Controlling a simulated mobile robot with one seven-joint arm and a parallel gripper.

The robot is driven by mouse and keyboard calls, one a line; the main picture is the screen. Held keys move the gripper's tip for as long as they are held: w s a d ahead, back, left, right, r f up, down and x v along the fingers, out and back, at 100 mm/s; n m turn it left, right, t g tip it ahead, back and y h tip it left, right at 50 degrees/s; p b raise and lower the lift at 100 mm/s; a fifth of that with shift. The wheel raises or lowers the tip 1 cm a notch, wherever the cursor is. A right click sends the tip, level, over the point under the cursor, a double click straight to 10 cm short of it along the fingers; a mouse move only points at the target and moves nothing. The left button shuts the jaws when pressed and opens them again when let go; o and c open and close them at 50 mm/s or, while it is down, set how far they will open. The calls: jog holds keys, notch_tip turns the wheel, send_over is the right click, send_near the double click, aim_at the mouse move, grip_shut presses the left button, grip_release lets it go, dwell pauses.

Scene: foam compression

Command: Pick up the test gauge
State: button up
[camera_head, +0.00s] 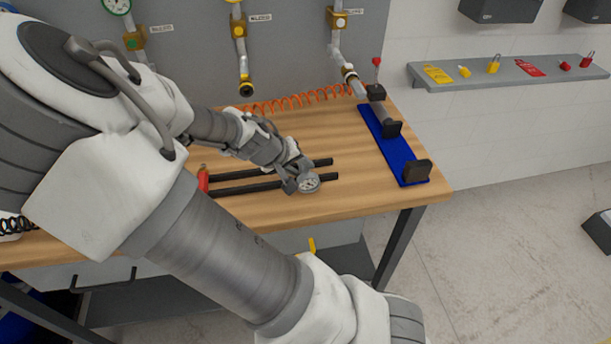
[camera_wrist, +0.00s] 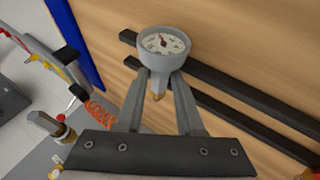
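The test gauge (camera_head: 309,182) is round, with a grey case and a white dial with a red needle. It also shows in the wrist view (camera_wrist: 163,42), face towards the camera, with a brass stem tip below. My gripper (camera_head: 298,181) has its two fingers closed in against the gauge's body just below the dial, one on each side, as the wrist view shows (camera_wrist: 163,78). The gauge is over the two black rails (camera_head: 255,188) on the wooden workbench (camera_head: 370,195). I cannot tell whether it touches them.
A blue plate (camera_head: 385,145) with black blocks lies at the bench's right end. A red object (camera_head: 203,180) stands at the rails' left end. An orange coiled hose (camera_head: 300,101) runs along the back below wall pipes. A shelf (camera_head: 520,75) with padlocks is at the right.

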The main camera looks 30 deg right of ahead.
jog(key=shift+w+d+f, duration=0.1)
jog(key=shift+d+f, duration=0.1)
jog(key=shift+f, duration=0.1)
grip_shut()
